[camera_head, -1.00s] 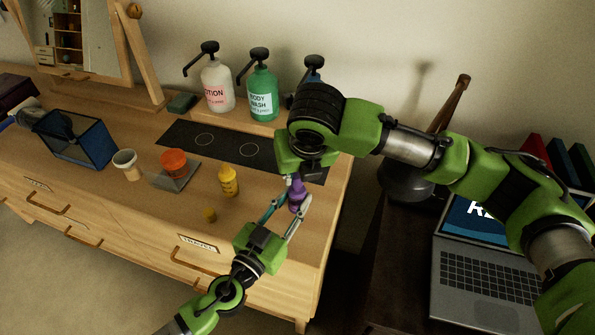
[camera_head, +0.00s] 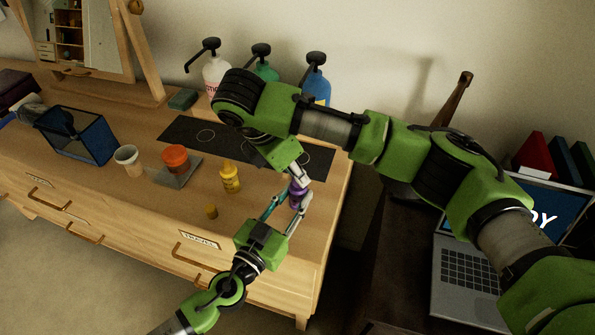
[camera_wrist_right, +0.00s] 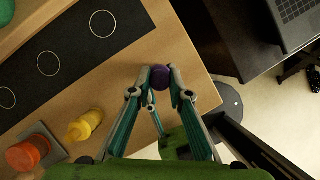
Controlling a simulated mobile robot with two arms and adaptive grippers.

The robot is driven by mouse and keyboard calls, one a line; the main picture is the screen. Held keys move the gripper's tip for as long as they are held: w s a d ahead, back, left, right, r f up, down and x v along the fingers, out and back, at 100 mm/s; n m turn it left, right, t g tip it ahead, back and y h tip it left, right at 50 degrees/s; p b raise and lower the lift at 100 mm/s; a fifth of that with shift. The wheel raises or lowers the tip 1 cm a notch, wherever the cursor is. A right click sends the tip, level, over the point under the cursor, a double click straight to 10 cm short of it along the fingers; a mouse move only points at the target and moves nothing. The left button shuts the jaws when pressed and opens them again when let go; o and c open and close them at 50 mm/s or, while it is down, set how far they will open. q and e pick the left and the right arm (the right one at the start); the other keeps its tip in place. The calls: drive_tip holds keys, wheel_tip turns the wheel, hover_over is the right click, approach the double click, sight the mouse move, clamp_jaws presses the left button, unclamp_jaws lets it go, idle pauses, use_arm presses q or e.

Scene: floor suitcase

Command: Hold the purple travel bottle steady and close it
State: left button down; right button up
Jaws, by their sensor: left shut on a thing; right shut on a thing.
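The purple travel bottle (camera_head: 294,204) stands at the right end of the dresser top in the head view, mostly hidden by fingers. My left gripper (camera_head: 288,207) reaches in from the front and is shut around its body. My right gripper (camera_head: 299,180) comes down from above and is shut on the purple top of the bottle. In the right wrist view, the round purple cap (camera_wrist_right: 160,77) sits between the tips of my right gripper (camera_wrist_right: 160,90). The fingers hide whether any gap remains between cap and bottle.
An orange container (camera_head: 175,158) sits on a grey pad. Pump bottles (camera_head: 316,85) line the back. A laptop (camera_head: 480,270) lies right.

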drive_tip(key=m+g, duration=0.1)
drive_tip(key=m, duration=0.2)
drive_tip(key=m+g+h, duration=0.1)
drive_tip(key=m, duration=0.3)
drive_tip(key=shift+w+m+g, duration=0.2)
drive_tip(key=shift+m+g, duration=0.1)
drive_tip(key=shift+g, duration=0.1)
drive_tip(key=m+g, duration=0.1)
drive_tip(key=m, duration=0.3)
drive_tip(key=shift+m+g, duration=0.3)
drive_tip(key=shift+g, duration=0.1)
drive_tip(key=m+g+y, duration=0.1)
drive_tip(key=m, duration=0.1)
drive_tip(key=shift+w+m, duration=0.1)
drive_tip(key=shift+m, duration=0.3)
drive_tip(key=m+y, duration=0.1)
drive_tip(key=m, duration=0.2)
drive_tip(key=m+g+y, duration=0.1)
drive_tip(key=m, duration=0.3)
drive_tip(key=shift+d+f+g, duration=0.1)
drive_tip(key=shift+d+g, duration=0.05)
drive_tip(key=shift+g, duration=0.15)
drive_tip(key=m+y, duration=0.2)
drive_tip(key=m, duration=0.3)
drive_tip(key=shift+d, duration=0.1)
drive_tip(key=shift+w+m, duration=0.1)
drive_tip(key=shift+m, duration=0.2)
drive_tip(key=o, duration=0.7)
